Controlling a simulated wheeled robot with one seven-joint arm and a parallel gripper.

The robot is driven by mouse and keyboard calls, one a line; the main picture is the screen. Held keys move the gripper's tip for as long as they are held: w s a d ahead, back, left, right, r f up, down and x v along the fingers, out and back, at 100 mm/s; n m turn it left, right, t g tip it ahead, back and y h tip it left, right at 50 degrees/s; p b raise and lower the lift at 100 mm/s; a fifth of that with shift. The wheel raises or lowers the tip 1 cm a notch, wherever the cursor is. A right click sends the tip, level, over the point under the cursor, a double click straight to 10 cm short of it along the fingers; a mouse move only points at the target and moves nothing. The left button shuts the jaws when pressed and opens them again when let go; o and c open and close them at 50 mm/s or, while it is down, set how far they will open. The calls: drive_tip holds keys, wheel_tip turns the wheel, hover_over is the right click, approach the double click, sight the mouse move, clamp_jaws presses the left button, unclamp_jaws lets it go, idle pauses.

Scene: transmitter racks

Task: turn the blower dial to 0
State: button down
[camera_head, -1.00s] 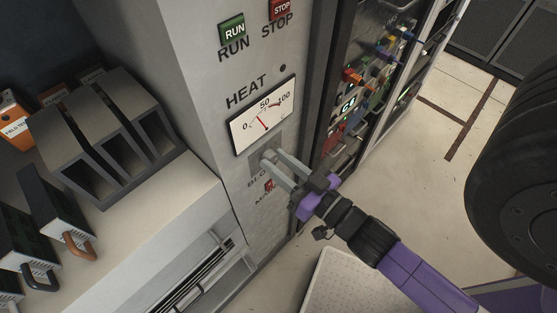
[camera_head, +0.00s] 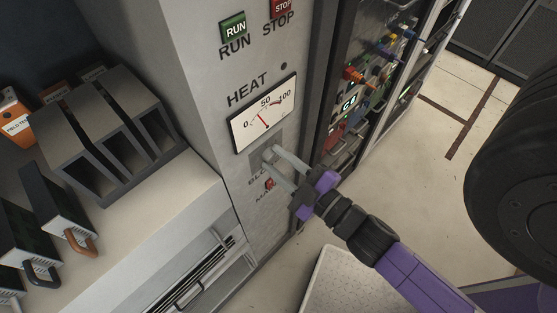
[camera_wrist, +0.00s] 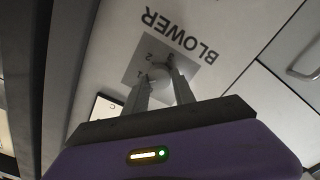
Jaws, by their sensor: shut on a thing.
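The blower dial (camera_wrist: 160,72) is a small round knob on a grey square plate, seen upside down in the wrist view. Some numerals show around it, with 1, 2 and 3 partly readable; its pointer is hidden. The word BLOWER (camera_wrist: 180,36) is printed beside the plate. My gripper (camera_wrist: 160,80) is shut on the dial, one finger on either side of it.
The HEAT meter (camera_head: 264,114) sits above the plate, with green RUN (camera_head: 233,27) and red STOP (camera_head: 282,8) buttons higher up. A small red switch (camera_head: 269,184) is below. A rack with coloured cables (camera_head: 365,90) stands at right. A shelf with grey holders (camera_head: 100,140) is at left.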

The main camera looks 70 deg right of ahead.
drive_tip(key=n+b, duration=0.1)
drive_tip(key=n, duration=0.3)
drive_tip(key=shift+a+n, duration=0.1)
drive_tip(key=shift+n, duration=0.2)
drive_tip(key=n+b, duration=0.1)
drive_tip(key=n, duration=0.3)
drive_tip(key=shift+f+n, duration=0.1)
drive_tip(key=shift+n, duration=0.2)
drive_tip(key=c, duration=1)
unclamp_jaws()
drive_tip(key=shift+c, duration=0.2)
